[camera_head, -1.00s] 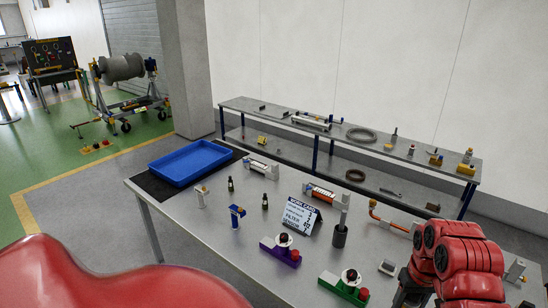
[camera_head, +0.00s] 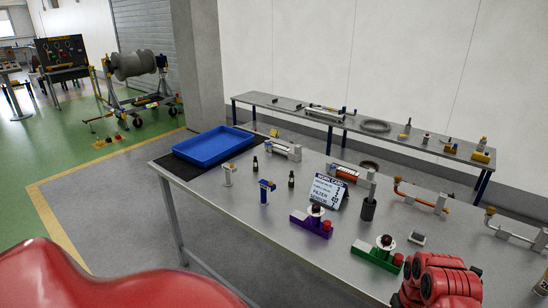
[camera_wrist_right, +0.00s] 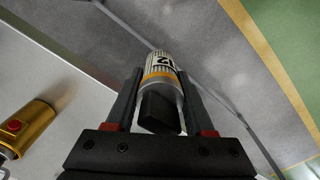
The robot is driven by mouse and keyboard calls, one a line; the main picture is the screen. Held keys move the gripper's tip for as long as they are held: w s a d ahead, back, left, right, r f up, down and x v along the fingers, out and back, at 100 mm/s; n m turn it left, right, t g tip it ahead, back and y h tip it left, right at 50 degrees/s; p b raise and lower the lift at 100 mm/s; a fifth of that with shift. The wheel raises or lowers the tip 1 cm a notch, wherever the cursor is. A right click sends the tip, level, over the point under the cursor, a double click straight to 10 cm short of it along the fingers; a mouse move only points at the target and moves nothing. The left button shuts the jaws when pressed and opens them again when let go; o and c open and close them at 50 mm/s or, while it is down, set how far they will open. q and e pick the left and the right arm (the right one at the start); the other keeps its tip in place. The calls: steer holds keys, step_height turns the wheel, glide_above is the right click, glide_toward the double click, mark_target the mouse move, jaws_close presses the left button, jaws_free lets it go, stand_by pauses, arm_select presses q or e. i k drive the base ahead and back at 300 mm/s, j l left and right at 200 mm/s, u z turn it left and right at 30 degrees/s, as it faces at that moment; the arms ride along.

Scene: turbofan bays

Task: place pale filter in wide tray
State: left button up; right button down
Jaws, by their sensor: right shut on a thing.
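In the right wrist view, my right gripper (camera_wrist_right: 160,80) is shut on the pale filter (camera_wrist_right: 160,63), a whitish ribbed cylinder with an orange band, a dark number and a black end. The filter is held clear of the floor and table edge. The wide tray is likely the blue rectangular tray (camera_head: 213,147) at the far left end of the table in the head view; it looks empty. In the head view only red parts of my right arm show at the lower right, and the filter is out of sight there. My left gripper is not in view.
The grey table (camera_head: 240,215) holds several fittings, small dark bottles, a work card (camera_head: 327,190), a purple stand (camera_head: 312,224) and a green stand (camera_head: 378,255). A gold cylinder (camera_wrist_right: 28,128) shows in the wrist view. A long bench (camera_head: 400,137) stands behind.

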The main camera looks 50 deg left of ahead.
mark_target(202, 154)
steer(key=j+u, duration=0.25)
steer(key=u, duration=0.15)
steer(key=i+j+u, duration=0.1)
steer(key=u, duration=0.25)
steer(key=i+j+u, duration=0.1)
steer(key=j+u, duration=0.3)
steer(key=i+j+u, duration=0.1)
steer(key=u, duration=0.25)
